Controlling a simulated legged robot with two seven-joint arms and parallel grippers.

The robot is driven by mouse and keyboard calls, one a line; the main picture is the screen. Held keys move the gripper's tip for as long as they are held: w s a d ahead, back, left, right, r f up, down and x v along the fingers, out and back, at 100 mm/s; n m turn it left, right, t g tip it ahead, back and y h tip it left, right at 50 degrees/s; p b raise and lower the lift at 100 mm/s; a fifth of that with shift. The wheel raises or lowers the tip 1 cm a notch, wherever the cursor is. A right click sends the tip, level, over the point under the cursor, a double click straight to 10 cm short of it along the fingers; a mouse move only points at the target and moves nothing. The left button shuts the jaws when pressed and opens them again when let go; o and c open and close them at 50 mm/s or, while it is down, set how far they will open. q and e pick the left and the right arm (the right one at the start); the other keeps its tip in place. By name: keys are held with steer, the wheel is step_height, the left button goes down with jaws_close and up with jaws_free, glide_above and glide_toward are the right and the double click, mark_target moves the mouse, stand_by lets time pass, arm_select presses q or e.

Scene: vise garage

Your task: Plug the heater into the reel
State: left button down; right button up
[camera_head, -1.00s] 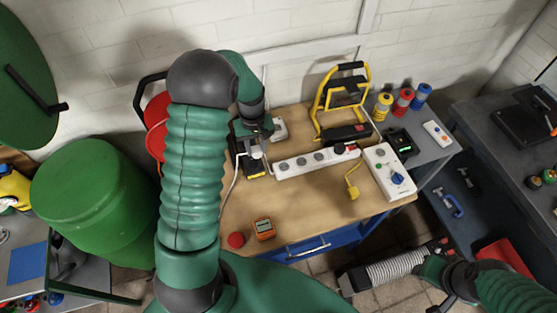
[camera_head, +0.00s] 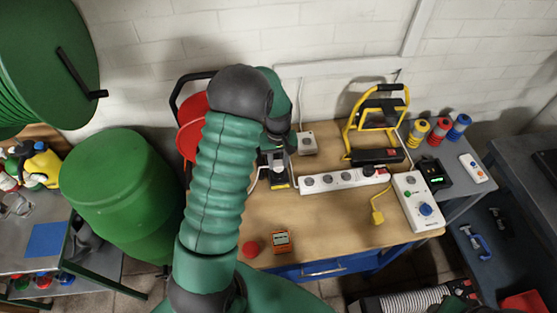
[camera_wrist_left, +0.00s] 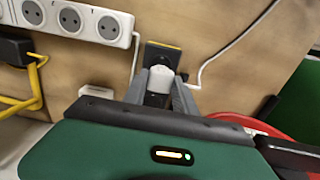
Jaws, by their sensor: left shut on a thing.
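My left gripper (camera_head: 277,149) is low over the workbench, partly hidden by my arm. In the left wrist view its fingers (camera_wrist_left: 160,92) are shut on a white plug (camera_wrist_left: 161,77). A black socket piece with a yellow edge (camera_wrist_left: 161,52) lies just beyond it; I cannot tell whether they touch. The red reel (camera_head: 192,128) stands at the bench's left, partly behind my arm. A white ribbed object (camera_head: 412,300), possibly the heater, is cut off at the bottom edge. Dark parts of my right gripper (camera_head: 464,289) show beside it; its fingers are unclear.
An orange meter (camera_head: 282,242) lies near the front.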

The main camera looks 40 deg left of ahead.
mark_target(278, 164)
arm_select(q)
steer(key=shift+f+b, duration=0.75)
steer(key=shift+f, duration=0.5)
arm_select(e)
step_height(278, 164, down, 2)
steer(key=shift+d+f, duration=0.1)
arm_select(q)
steer(key=shift+d+r+p, duration=0.1)
steer(key=shift+p, duration=0.45)
arm_select(e)
steer(key=shift+r, duration=0.55)
arm_select(q)
steer(key=shift+f+b, duration=0.35)
steer(key=shift+f, duration=0.25)
arm_select(e)
steer(key=shift+f, duration=0.35)
arm_select(q)
steer(key=c, duration=0.9)
jaws_free()
step_height(278, 164, up, 17)
steer(key=shift+f+b, duration=0.1)
steer(key=shift+b, duration=0.6)
arm_select(e)
steer(key=shift+f, duration=0.65)
